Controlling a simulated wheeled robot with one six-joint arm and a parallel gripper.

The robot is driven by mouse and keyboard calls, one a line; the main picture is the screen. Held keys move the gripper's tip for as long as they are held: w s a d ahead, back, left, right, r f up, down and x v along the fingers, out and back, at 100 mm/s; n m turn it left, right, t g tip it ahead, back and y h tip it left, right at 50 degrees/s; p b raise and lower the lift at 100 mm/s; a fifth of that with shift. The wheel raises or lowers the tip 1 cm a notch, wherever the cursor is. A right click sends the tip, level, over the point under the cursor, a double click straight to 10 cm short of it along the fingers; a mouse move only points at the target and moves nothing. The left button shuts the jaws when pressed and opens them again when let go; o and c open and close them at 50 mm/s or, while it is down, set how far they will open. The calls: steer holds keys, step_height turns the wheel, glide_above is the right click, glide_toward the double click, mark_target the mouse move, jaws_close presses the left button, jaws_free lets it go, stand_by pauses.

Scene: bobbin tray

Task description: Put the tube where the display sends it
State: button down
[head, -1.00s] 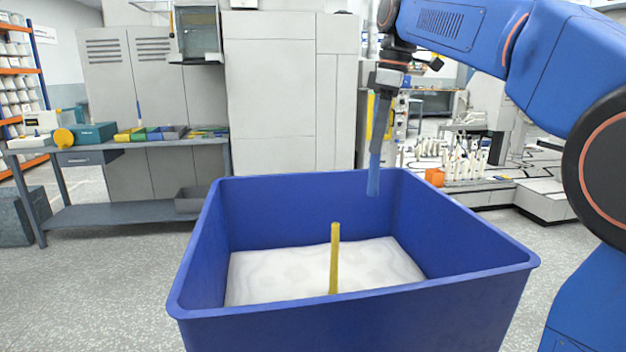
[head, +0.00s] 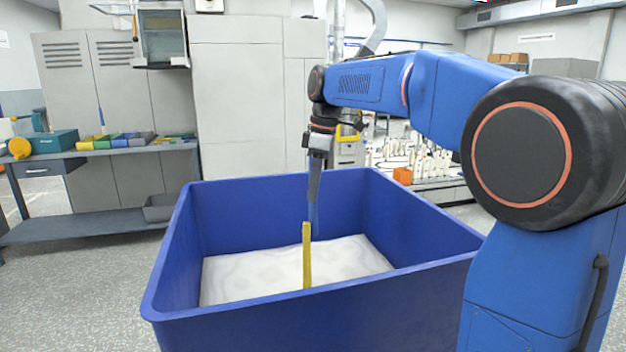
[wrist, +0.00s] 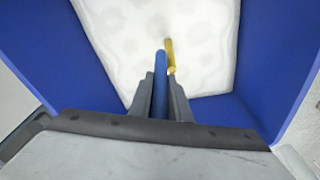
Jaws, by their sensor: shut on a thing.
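A blue tube (head: 313,208) hangs nearly upright from my gripper (head: 317,160), its lower end inside the blue bin (head: 225,327). In the wrist view my gripper (wrist: 160,98) is shut on the blue tube (wrist: 159,75), which points down toward the white bin floor (wrist: 115,40). A yellow tube (head: 307,257) stands upright in the bin, close to the blue tube; it also shows in the wrist view (wrist: 171,58). Whether the two touch cannot be told. I cannot make out a readable display.
A grey workbench (head: 110,152) with small coloured bins (head: 115,141) and a teal box (head: 52,142) stands at the left. Tall grey cabinets stand behind the bin. An orange block (head: 402,176) and several white bobbins (head: 425,160) are at the back right.

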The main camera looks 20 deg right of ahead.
mark_target(311, 217)
steer(key=shift+f, duration=1.5)
steer(key=c, duration=1.6)
jaws_free()
steer(key=shift+o, duration=0.2)
step_height(311, 217, up, 17)
steer(key=d, duration=0.2)
steer(key=shift+s+d, duration=0.25)
steer(key=shift+s, duration=0.2)
steer(key=shift+s+r, duration=0.1)
